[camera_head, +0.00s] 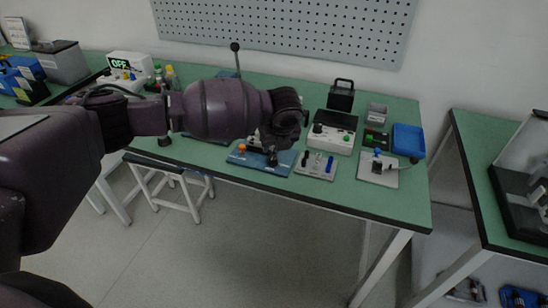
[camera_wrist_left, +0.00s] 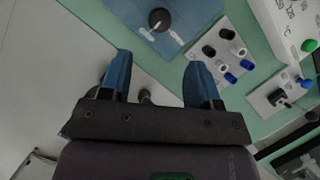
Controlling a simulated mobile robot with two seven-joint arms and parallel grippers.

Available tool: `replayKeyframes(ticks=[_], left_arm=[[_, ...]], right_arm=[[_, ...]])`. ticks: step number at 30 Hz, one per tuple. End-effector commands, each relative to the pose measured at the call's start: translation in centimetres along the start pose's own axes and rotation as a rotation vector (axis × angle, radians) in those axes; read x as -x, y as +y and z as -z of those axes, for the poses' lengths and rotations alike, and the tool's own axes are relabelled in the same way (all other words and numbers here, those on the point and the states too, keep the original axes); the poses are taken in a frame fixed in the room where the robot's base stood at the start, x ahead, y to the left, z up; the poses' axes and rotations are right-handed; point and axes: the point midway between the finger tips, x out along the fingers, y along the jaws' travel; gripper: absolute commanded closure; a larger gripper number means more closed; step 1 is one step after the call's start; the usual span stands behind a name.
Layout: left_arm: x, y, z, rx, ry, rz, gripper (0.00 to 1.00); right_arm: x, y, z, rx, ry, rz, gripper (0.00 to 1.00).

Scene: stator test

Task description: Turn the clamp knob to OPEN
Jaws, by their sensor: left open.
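A blue plate (camera_head: 246,160) lies at the front edge of the green table. A round black knob (camera_head: 272,158) stands on it, partly below my left gripper; I take it for the clamp knob. It also shows in the left wrist view (camera_wrist_left: 160,20), with white marks beside it on the blue surface; I cannot read them or tell its setting. My left gripper (camera_wrist_left: 158,76) is open and empty, its two blue fingertips wide apart. The knob lies beyond the fingertips, not between them. In the head view the gripper (camera_head: 266,140) hangs just above the plate. My right gripper is not in view.
A small orange part (camera_head: 242,147) shows on the blue plate. To the right are a light panel with black and blue plugs (camera_head: 316,164), a white control box (camera_head: 331,139), a light plate with a device (camera_head: 378,170) and a blue bin (camera_head: 408,140).

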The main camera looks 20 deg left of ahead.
Motion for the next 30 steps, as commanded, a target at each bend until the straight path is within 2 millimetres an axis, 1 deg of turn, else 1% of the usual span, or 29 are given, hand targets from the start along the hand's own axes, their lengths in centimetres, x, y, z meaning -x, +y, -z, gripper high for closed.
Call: replayKeyframes(ticks=[1, 5, 9, 15, 21, 29, 30], left_arm=[[-1.1, 0.1, 0.2, 0.001, 0.003, -0.004, 0.43], [-3.4, 0.1, 0.2, 0.001, 0.004, -0.004, 0.43], [-5.8, 0.0, 0.2, 0.002, 0.003, -0.003, 0.43], [-8.2, 0.0, 0.1, 0.001, 0.001, -0.001, 0.43], [-9.2, 0.0, 0.1, 0.001, 0.000, 0.000, 0.43], [-9.2, 0.0, 0.0, 0.002, -0.001, 0.001, 0.43], [-9.2, 0.0, 0.0, 0.002, -0.001, 0.001, 0.46]], right_arm=[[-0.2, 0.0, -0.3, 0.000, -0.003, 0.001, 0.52], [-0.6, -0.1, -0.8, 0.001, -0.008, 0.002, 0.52], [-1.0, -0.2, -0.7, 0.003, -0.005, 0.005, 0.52], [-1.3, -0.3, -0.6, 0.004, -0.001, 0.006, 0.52], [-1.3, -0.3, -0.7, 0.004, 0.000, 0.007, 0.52], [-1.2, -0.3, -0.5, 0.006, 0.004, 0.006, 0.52], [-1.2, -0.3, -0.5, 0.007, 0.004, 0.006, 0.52]])
